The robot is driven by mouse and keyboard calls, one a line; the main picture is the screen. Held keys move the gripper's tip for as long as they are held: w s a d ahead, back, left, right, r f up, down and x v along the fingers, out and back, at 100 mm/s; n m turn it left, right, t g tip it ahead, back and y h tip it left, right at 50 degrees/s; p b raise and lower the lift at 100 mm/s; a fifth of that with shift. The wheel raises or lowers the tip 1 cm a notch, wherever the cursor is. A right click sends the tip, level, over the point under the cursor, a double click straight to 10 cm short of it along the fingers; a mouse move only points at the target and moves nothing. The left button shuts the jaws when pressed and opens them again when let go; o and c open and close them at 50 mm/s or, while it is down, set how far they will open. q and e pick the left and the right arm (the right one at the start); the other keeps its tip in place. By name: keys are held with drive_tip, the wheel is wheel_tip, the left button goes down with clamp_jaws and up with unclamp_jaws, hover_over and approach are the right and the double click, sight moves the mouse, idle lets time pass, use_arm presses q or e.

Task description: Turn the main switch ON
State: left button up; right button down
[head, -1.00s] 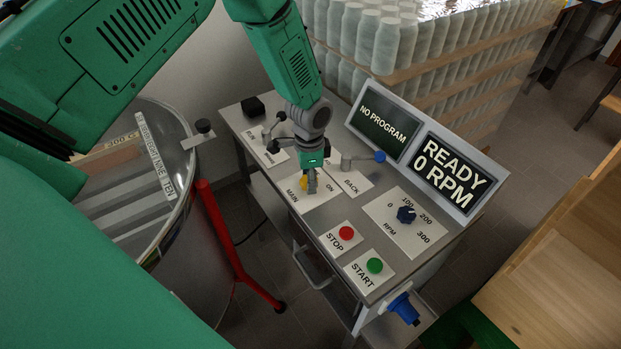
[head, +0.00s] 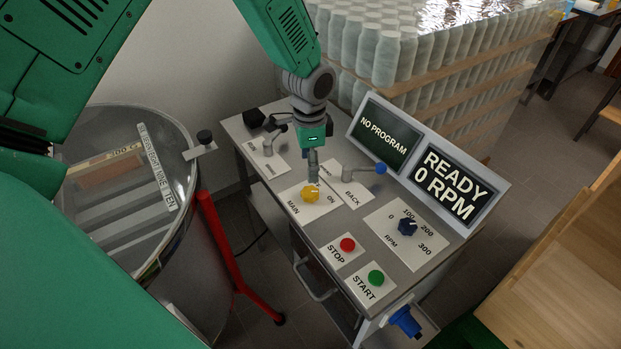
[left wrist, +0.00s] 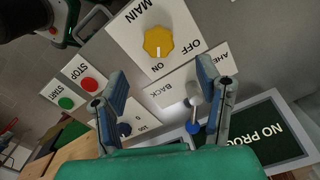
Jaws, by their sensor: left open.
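The main switch is a yellow knob (head: 310,194) on a white plate marked MAIN and ON. It also shows in the left wrist view (left wrist: 158,41), where its white pointer mark faces the word ON and away from OFF. My left gripper (head: 313,172) is above the panel just behind the knob, apart from it. In the left wrist view its two fingers (left wrist: 170,82) are spread wide with nothing between them. The right screen (head: 450,182) reads READY 0 RPM. My right gripper is not in view.
The left screen (head: 384,136) reads NO PROGRAM. A round tank (head: 190,150) stands left; wrapped bottles (head: 440,60) stand behind.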

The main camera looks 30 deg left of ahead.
use_arm(q)
wheel_tip(320, 180, up, 2)
drive_tip(key=shift+r, duration=0.25)
idle(0.4)
drive_tip(key=s+d+f, duration=0.1)
drive_tip(key=s+f, duration=0.1)
drive_tip(key=f, duration=0.1)
drive_tip(key=s+f+n, duration=0.1)
drive_tip(key=s+f, duration=0.1)
drive_tip(key=s, duration=0.1)
drive_tip(key=s+d+f+n, duration=0.1)
drive_tip(key=s+f, duration=0.2)
drive_tip(key=shift+d+f+h, duration=0.35)
drive_tip(key=shift+h, duration=0.05)
drive_tip(key=s+f+n, duration=0.4)
drive_tip(key=s, duration=0.9)
drive_tip(key=s+f+n, duration=0.4)
drive_tip(key=s, duration=0.8)
wheel_tip(320, 180, down, 14)
drive_tip(key=w+d+m+b, duration=0.1)
drive_tip(key=w+b, duration=0.2)
drive_tip(key=b, duration=1.1)
drive_tip(key=shift+r+t+y, duration=0.2)
drive_tip(key=shift+t+y, duration=0.1)
drive_tip(key=shift+y, duration=0.1)
